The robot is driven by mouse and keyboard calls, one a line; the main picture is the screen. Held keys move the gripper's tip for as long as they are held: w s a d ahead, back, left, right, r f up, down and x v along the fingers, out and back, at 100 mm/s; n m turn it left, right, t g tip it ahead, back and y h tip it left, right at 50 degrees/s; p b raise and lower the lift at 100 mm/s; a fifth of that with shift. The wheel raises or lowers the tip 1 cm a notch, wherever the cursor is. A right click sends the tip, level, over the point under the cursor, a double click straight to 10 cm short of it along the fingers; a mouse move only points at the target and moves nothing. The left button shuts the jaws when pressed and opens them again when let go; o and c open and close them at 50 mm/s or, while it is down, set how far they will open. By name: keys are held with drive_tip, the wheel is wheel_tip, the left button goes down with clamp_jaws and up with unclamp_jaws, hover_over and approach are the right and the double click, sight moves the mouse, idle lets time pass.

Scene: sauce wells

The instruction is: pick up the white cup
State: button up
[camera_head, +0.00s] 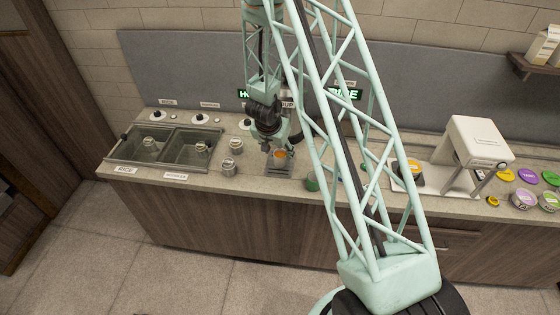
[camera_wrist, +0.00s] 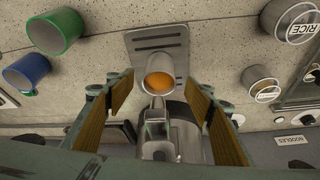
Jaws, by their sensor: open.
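A pale cup with orange contents stands on a small grey slotted plate (camera_wrist: 160,38). In the wrist view the cup's light rim (camera_wrist: 160,58) shows at the middle, with the orange inside below it. My gripper (camera_wrist: 160,90) is open, with one finger on each side of the cup and a gap visible on both sides. In the head view my gripper (camera_head: 272,146) hangs low over the counter, right at the cup, and partly hides it. I cannot tell whether either finger touches it.
A green mug (camera_wrist: 55,32) and a blue mug (camera_wrist: 26,72) stand left in the wrist view. Metal pots, one labelled RICE (camera_wrist: 291,22), stand right. In the head view, lidded wells (camera_head: 145,143) lie left and a white machine (camera_head: 480,145) stands right.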

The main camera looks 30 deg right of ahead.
sight(280, 156)
drive_tip(key=shift+f, duration=0.2)
idle(0.3)
drive_tip(key=shift+x, duration=2.5)
drive_tip(key=shift+d, duration=0.1)
drive_tip(key=c, duration=1.2)
drive_tip(key=shift+o, duration=0.2)
drive_tip(key=shift+r+p, duration=0.2)
drive_tip(key=shift+p, duration=0.1)
